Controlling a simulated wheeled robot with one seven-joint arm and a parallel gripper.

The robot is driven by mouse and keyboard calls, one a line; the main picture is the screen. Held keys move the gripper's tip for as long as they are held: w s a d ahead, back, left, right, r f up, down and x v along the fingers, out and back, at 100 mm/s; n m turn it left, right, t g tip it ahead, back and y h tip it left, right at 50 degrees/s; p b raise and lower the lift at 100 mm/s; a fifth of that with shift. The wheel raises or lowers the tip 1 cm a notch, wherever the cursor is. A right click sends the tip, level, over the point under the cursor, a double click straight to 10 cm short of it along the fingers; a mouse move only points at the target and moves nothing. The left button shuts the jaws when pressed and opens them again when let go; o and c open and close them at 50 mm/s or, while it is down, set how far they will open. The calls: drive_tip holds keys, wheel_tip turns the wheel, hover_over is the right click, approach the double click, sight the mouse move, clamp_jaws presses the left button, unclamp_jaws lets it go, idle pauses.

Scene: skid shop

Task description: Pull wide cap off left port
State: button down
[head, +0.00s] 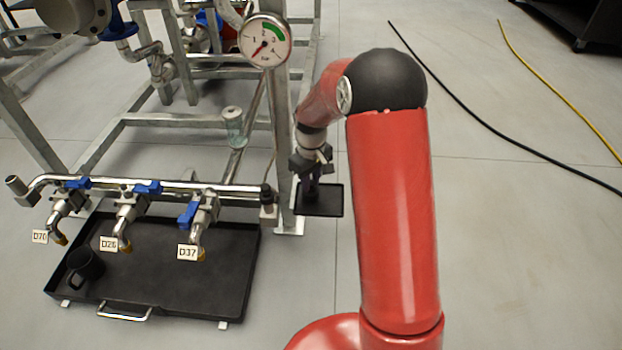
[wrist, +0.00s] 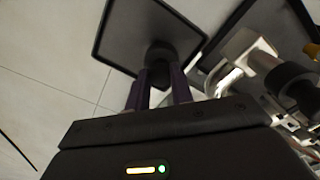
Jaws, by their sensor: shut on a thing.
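My gripper (head: 312,186) is at the small black tray (head: 334,207), right of the frame's upright. In the wrist view my gripper's purple fingers (wrist: 160,78) are shut on a dark round cap (wrist: 159,53), which shows against the same tray (wrist: 115,42). I cannot tell whether the cap touches the tray. At the left end of the manifold, the left port (head: 15,184) shows as a grey, wide pipe end with no black cap on it. A dark fitting (head: 267,193) stands at the manifold's right end.
Three blue-handled valves tagged D70, D26 and D37 (head: 187,252) hang from the manifold. A large black drip tray (head: 190,300) lies below with a black mug (head: 85,266) in it. A pressure gauge (head: 266,42) stands above. Hoses (head: 450,113) cross the open floor at right.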

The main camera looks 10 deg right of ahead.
drive_tip(key=shift+f, duration=0.5)
idle(0.3)
drive_tip(key=c, duration=0.7)
unclamp_jaws()
drive_tip(key=shift+o, duration=0.2)
drive_tip(key=shift+r+p, duration=2.75)
drive_tip(key=shift+r, duration=1.25)
